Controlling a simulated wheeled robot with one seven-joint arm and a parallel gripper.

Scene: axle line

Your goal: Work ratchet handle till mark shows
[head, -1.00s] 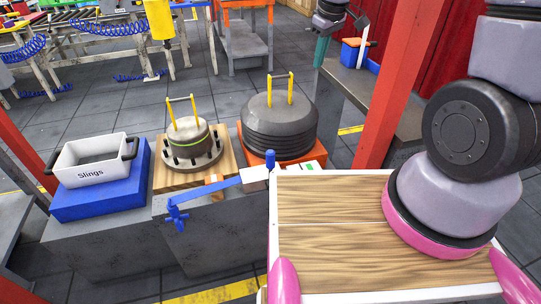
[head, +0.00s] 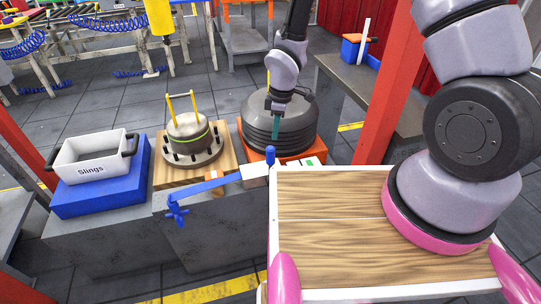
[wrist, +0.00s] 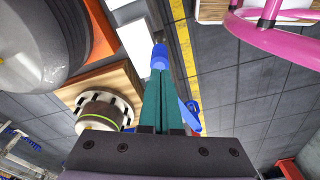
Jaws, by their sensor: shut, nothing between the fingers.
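The ratchet handle looks to be the blue lever (head: 215,184), which runs from a pronged blue grip (head: 176,213) at lower left to a pale block (head: 254,174). An upright blue knob (head: 270,157) stands at its right end. A white panel (head: 308,163) with a small green patch lies just right of the knob; I cannot tell if this is the mark. My gripper (head: 275,130) has teal fingers pointing down, in front of the dark drum and above the knob. In the wrist view its fingers (wrist: 160,80) are shut and empty, with the knob (wrist: 159,55) just past the tips; contact is unclear.
A dark ribbed drum (head: 258,122) sits on an orange base behind my gripper. Left are a smaller capped cylinder (head: 188,135) on a wooden board (head: 165,181) and a white "Slings" bin (head: 90,160). A red post (head: 392,85) stands at right.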

